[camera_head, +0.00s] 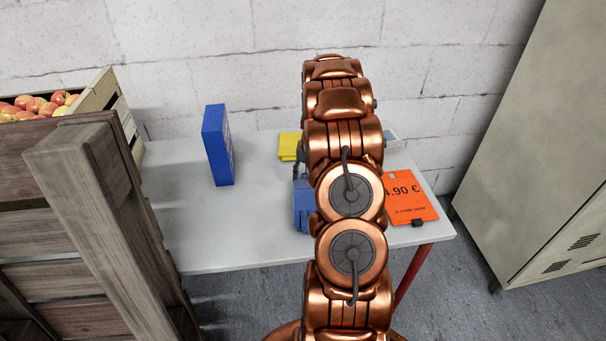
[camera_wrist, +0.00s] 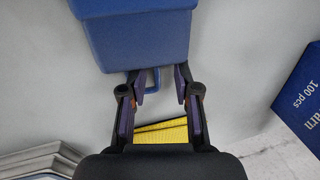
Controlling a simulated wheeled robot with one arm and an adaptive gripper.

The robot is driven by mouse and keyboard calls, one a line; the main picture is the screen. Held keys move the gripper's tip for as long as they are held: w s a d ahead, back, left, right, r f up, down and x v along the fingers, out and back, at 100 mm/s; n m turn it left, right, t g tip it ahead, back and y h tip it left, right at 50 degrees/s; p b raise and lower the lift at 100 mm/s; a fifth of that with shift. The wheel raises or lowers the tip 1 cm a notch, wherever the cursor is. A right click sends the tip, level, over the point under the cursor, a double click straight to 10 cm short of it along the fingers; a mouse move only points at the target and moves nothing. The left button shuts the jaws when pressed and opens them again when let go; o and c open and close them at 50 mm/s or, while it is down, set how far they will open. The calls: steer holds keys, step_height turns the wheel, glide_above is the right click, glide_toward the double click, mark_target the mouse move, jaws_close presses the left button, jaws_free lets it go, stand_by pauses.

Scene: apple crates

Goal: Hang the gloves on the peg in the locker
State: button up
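The grey-beige locker (camera_head: 535,150) stands at the right; no peg shows.
A blue box (camera_head: 218,145) stands upright on the table (camera_head: 190,235). A yellow cloth-like item (camera_head: 289,145) lies at the back. An orange price sign (camera_head: 408,200) is at the right. A wooden crate (camera_head: 98,92) of apples stands left. Grey stacked items (camera_wrist: 40,160) show in the wrist view.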

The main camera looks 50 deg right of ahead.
steer(key=shift+r, duration=0.1)
step_height(320, 180, up, 7)
steer(key=d+b, duration=0.1)
steer(key=b, duration=0.1)
steer(key=s+a+r+n+g, duration=0.1)
steer(key=s+a+r, duration=0.25)
steer(key=a, duration=0.55)
steer(key=s+a+r+n, duration=0.2)
steer(key=s+a+r, duration=0.15)
steer(key=a, duration=0.55)
steer(key=s+a+r+n+g, duration=0.15)
steer(key=a+r, duration=0.25)
steer(key=a, duration=0.4)
steer(key=s+a+r+n+p, duration=0.1)
steer(key=s+a+r+n, duration=0.1)
steer(key=s+a, duration=0.4)
steer(key=s+a+r+n+h+p, duration=0.1)
steer(key=s+a, duration=0.5)
steer(key=s, duration=0.9)
steer(key=shift+s+r+n+g+h+p, duration=0.35)
steer(key=shift+r+n+g, duration=0.1)
steer(key=shift+r+n, duration=0.1)
